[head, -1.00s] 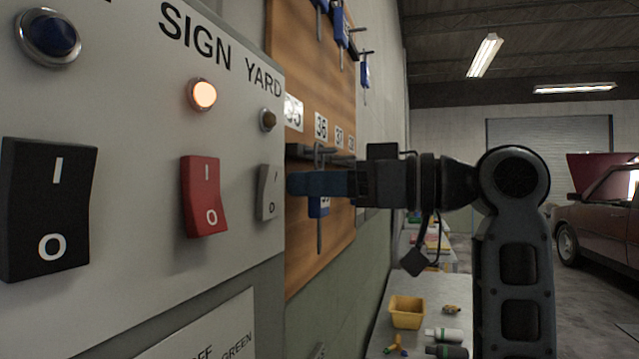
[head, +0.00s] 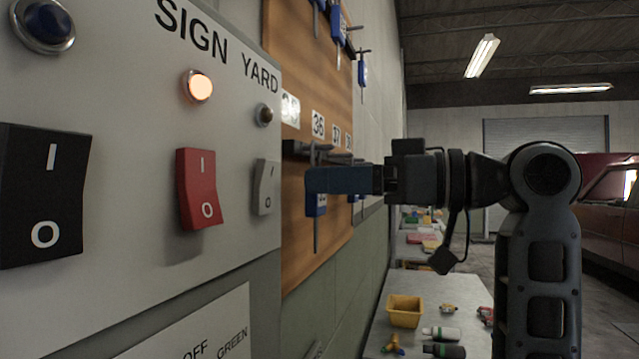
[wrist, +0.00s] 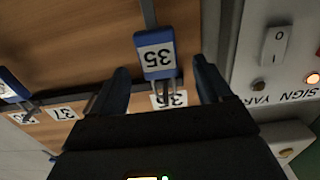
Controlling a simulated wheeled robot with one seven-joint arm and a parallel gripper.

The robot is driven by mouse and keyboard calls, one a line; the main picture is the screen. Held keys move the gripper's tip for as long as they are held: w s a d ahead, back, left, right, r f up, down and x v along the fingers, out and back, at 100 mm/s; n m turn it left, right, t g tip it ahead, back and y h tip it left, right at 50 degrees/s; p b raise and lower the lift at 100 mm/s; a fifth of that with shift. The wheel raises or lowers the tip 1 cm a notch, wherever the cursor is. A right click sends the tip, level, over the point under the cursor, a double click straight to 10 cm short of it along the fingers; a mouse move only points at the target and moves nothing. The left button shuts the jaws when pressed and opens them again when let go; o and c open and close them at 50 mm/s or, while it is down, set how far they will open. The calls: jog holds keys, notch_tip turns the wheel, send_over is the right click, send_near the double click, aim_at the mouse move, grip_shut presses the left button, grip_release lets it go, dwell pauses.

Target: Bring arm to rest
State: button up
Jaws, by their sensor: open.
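My gripper (head: 312,181) is level in the head view, its blue fingers pointing left toward the wooden key board (head: 290,240). In the wrist view its two fingers (wrist: 162,85) stand apart and nothing is gripped. A blue key tag marked 35 (wrist: 158,52) hangs from a hook and shows between the fingers in that view. In the head view this tag (head: 317,207) is partly hidden behind the fingers.
A switch panel (head: 130,120) fills the left, with black (head: 42,195), red (head: 198,190) and white (head: 265,187) rockers and a lit SIGN lamp (head: 198,86). More tags (head: 362,73) hang higher. A workbench (head: 420,285) holds a yellow bin (head: 404,311). Open floor lies right, near a red car (head: 605,210).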

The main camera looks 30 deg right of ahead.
jog(key=shift+v, duration=2.35)
jog(key=w+f+m+t+h, duration=0.2)
jog(key=f+m, duration=0.2)
jog(key=f, duration=0.5)
jog(key=w+f+m+t+h, duration=0.1)
jog(key=f+m+t+h, duration=0.2)
jog(key=f, duration=0.6)
jog(key=s+f+m+g+h, duration=0.1)
jog(key=s+f+m+h, duration=0.25)
jog(key=f, duration=0.55)
jog(key=s+f+m+h, duration=0.2)
jog(key=s+f, duration=0.2)
jog(key=f, duration=0.4)
jog(key=s+a+f+g+h, duration=0.1)
jog(key=s+a+f+h, duration=0.15)
jog(key=s+f, duration=0.75)
jog(key=s+r+n, duration=0.1)
jog(key=s, duration=0.9)
jog(key=s+a+r+n+g, duration=0.1)
jog(key=s+n, duration=0.1)
jog(key=s, duration=0.8)
jog(key=shift+a+r, duration=0.25)
